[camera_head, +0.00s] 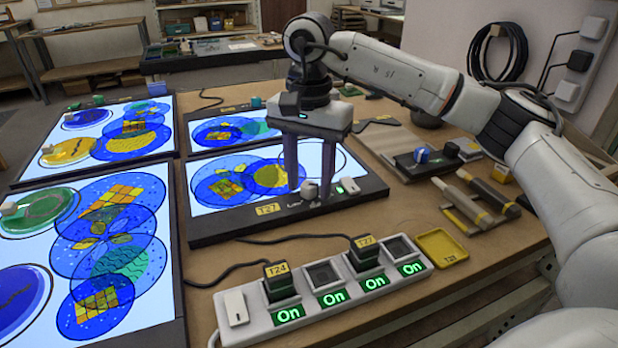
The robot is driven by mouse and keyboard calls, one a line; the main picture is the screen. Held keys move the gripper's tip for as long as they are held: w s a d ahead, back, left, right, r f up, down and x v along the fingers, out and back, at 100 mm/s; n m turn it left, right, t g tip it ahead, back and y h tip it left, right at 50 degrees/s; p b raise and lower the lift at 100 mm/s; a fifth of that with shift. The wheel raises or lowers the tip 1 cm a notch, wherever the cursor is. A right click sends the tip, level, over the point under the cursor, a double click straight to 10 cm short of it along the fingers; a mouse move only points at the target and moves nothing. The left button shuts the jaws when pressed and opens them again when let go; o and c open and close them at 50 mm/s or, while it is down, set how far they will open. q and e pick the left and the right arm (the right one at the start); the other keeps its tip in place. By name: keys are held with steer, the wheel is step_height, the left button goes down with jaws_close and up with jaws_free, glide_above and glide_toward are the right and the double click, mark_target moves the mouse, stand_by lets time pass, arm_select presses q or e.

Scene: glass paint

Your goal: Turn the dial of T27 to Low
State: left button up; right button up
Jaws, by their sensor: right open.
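The T27 light panel (225,224) lies flat on the table, lit, with painted glass discs on it. Its yellow T27 label (268,208) is on the dark front edge. The small grey dial (309,191) sits on that edge, right of the label. A white rocker switch (348,185) with a green light is to its right. My right gripper (309,184) points down over the dial, its two fingers apart, one on each side of it. I cannot tell whether they touch it. The dial's markings are too small to read. My left gripper is out of view.
A white power strip (238,310) in front holds the T24 plug (278,280) and T27 plug (365,252); its outlets read On. Other lit panels (90,258) fill the left. Brushes (470,197) and a yellow tray (441,247) lie right. Black cables cross the table.

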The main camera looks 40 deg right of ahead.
jaws_close()
